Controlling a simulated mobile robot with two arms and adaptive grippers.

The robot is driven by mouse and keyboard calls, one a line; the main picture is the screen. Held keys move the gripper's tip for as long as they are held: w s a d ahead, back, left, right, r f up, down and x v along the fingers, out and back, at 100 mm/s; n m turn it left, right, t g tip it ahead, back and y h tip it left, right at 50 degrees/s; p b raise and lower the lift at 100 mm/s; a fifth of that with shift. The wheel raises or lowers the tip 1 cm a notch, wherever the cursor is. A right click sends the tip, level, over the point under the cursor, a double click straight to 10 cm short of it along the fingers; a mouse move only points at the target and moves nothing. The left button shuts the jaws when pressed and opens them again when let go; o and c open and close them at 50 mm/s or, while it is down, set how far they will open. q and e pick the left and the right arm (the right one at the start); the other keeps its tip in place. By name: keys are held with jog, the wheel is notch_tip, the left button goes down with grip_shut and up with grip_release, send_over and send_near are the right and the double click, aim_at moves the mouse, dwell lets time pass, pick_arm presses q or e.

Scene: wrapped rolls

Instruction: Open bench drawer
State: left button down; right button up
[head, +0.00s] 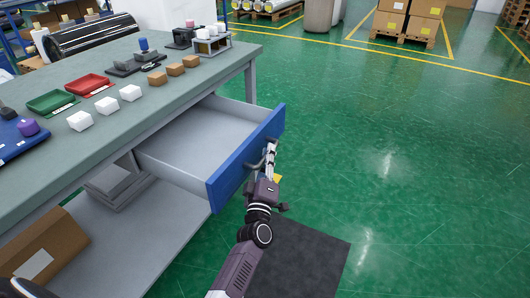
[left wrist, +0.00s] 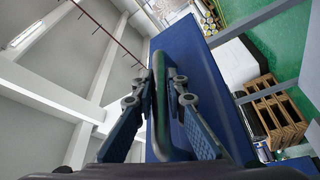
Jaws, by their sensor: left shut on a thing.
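The bench drawer (head: 215,140) is grey inside with a blue front (head: 245,160), and it stands pulled out from under the bench top. It looks empty. My left gripper (head: 269,155) is at the drawer's front, shut on the handle (head: 262,161). The left wrist view shows the handle (left wrist: 160,100) as a bar running between the two fingers, in front of the blue drawer front (left wrist: 205,80). My right gripper is not in view.
The green bench top (head: 170,75) carries white boxes (head: 105,106), brown boxes (head: 175,70), a red tray (head: 88,84) and a green tray (head: 50,102). A cardboard box (head: 40,245) lies on the lower shelf. The green floor right of the drawer is clear around a dark mat (head: 305,260).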

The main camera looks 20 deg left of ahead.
pick_arm(q)
jog(key=c, duration=1.9)
grip_release()
jog(key=shift+c, duration=0.2)
jog(key=v, duration=1.2)
